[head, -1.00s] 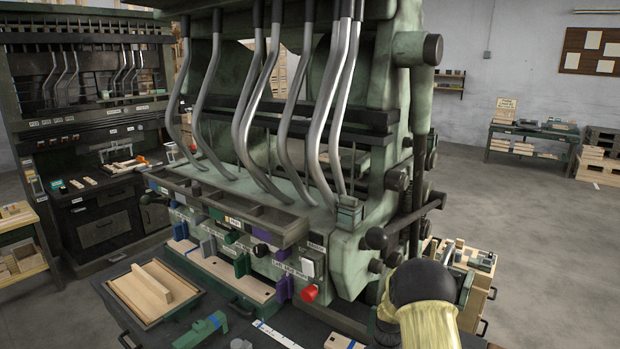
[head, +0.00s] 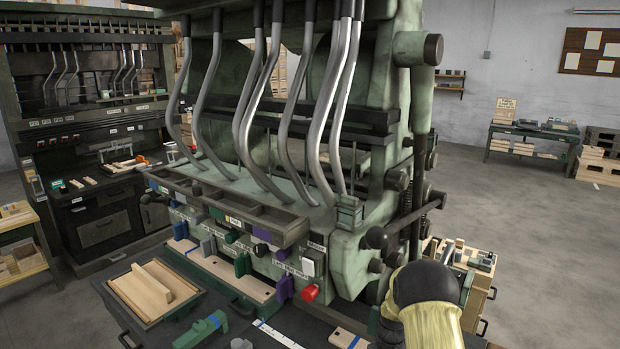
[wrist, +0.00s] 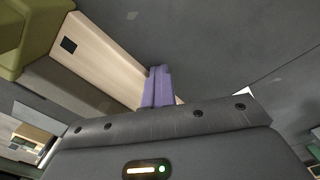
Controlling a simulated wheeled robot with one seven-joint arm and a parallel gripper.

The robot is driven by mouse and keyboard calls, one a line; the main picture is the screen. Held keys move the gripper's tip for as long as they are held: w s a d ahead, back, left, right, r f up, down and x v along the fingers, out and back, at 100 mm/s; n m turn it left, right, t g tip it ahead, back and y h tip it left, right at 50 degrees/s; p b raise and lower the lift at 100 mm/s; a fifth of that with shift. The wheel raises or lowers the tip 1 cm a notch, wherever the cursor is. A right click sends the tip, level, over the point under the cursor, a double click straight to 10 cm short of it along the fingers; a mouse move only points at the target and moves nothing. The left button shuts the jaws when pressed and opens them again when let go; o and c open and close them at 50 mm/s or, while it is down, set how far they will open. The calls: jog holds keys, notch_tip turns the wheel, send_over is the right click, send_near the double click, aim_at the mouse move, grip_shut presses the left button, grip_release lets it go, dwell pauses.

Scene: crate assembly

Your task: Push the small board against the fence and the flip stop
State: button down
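A light wooden board (head: 345,337) with a blue mark lies at the bottom of the head view, beside my arm and partly cut off. A longer pale board (head: 235,275) lies along the machine's front between green and purple upright blocks. I cannot tell which parts are the fence and the flip stop. In the wrist view a pale board (wrist: 98,62) with a dark square runs to a purple block (wrist: 157,88), and a yellow-green part covers its upper left. My gripper's dark housing (wrist: 170,150) fills the bottom; its fingers are hidden.
A green tool (head: 203,328) and a white marked strip (head: 275,333) lie in front. A red knob (head: 310,292) and the purple block (head: 285,289) stick out from the machine front.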

jog(key=shift+s+a, duration=0.35)
jog(key=shift+a, duration=0.05)
notch_tip(320, 180, up, 9)
jog(key=p, duration=0.6)
dwell(0.6)
jog(key=shift+r, duration=0.1)
